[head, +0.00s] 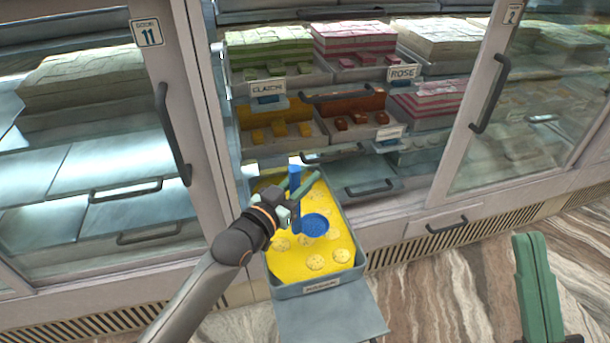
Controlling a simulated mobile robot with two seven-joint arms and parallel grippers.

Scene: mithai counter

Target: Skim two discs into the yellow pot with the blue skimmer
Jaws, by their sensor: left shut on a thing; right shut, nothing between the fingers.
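The blue skimmer (314,225) has an upright handle and a round, flat head. My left gripper (295,197) is shut on its handle. The skimmer head is over the middle of the grey tray (318,287) of yellow liquid; I cannot tell whether it is above or in the liquid. Several pale yellow discs (315,262) lie in the liquid around and in front of the head. My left arm and gripper hide part of the tray's left side. My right gripper (537,285) is shut and empty at the lower right, away from the tray. I cannot make out a yellow pot.
Behind the tray, an open cabinet holds trays of green, pink and orange sweets. Its left glass door (150,100) and right glass door (535,100) stand on either side. A grey panel (330,317) is in front of the tray. Marbled floor (450,300) lies between tray and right gripper.

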